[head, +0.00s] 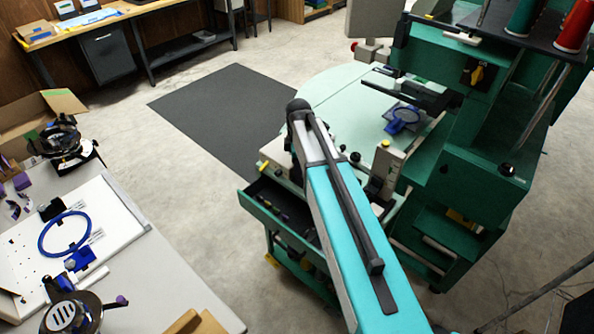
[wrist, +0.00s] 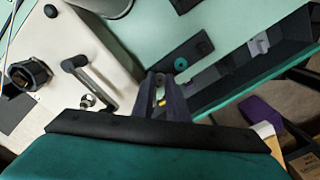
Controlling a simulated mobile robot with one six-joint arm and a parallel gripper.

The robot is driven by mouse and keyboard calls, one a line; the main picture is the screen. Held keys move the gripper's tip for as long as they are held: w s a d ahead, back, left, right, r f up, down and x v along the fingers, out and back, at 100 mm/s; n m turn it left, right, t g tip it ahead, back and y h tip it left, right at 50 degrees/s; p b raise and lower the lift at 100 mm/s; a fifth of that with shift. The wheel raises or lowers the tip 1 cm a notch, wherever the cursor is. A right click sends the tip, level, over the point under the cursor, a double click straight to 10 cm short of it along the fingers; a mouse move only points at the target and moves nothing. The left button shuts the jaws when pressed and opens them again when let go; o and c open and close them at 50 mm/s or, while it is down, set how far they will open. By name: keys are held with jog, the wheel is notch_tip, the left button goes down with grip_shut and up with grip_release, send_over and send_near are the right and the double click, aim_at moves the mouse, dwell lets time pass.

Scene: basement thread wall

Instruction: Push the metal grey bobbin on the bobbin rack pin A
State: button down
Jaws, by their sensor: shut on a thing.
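In the wrist view my gripper (wrist: 160,82) shows as two dark fingers at the middle, pointing up the picture. They are shut on a small grey piece between the tips, which looks like the metal grey bobbin (wrist: 159,80); it is too small and shaded to see its shape fully. Just beyond the tips, to the right and apart from them, lies a dark plate (wrist: 195,55) with a teal ring on it. It may be the bobbin rack; no letter for pin A is readable. In the head view my arm hides the gripper.
An open drawer (wrist: 235,70) with dark compartments runs along the right in the wrist view. A cream block with a crank handle (wrist: 75,65) stands left, close to the gripper.

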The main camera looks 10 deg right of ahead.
jog(key=shift+f, duration=0.25)
dwell(0.3)
jog(key=c, duration=1.7)
grip_release()
jog(key=shift+o, duration=0.2)
jog(key=shift+r, duration=0.15)
jog(key=shift+w, duration=0.1)
jog(key=shift+w+r, duration=0.1)
jog(key=shift+r, duration=0.05)
jog(key=shift+w+r+b, duration=0.1)
jog(key=shift+r+b, duration=0.25)
jog(key=shift+r, duration=0.45)
notch_tip(320, 180, up, 4)
jog(key=shift+a+r+b, duration=0.15)
jog(key=shift+r+b, duration=0.1)
jog(key=shift+b, duration=0.3)
notch_tip(320, 180, up, 7)
jog(key=b, duration=0.1)
jog(key=shift+s, duration=0.45)
